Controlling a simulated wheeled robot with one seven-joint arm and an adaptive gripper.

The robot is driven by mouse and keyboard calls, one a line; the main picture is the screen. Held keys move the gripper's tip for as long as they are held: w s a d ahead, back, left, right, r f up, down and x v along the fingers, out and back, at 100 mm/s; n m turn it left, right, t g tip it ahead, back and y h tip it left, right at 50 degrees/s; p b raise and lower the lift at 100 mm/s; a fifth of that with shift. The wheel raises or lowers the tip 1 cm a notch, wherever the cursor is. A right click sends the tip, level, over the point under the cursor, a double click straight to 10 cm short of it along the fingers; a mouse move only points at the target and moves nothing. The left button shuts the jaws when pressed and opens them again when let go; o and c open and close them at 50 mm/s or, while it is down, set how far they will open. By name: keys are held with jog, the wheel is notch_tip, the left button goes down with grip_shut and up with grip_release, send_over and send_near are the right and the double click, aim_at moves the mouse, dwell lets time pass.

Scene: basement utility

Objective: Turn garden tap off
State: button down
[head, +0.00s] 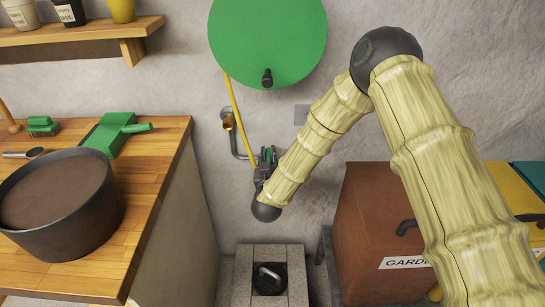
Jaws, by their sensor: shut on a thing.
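The garden tap's grey pipe (235,142) runs down the wall from a brass fitting (228,121) and bends right towards my gripper. My gripper (264,164) is at the wall, right of the pipe, shut on a small green part that looks like the tap handle (268,154). The gripper and the end of my arm hide most of the tap body. I cannot tell how far the handle is turned, and no water is visible.
A green hose reel (268,38) hangs above, with a yellow hose (238,110) hanging beside the pipe. A wooden workbench (160,170) with a dark pot (62,215) stands left. A brown bin (375,245) stands right. A drain (268,279) lies below.

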jog(key=shift+w+r, duration=0.1)
jog(key=c, duration=1.3)
grip_release()
jog(key=shift+s, duration=0.2)
jog(key=s, duration=1.1)
jog(key=shift+s+d, duration=0.1)
jog(key=shift+s, duration=0.25)
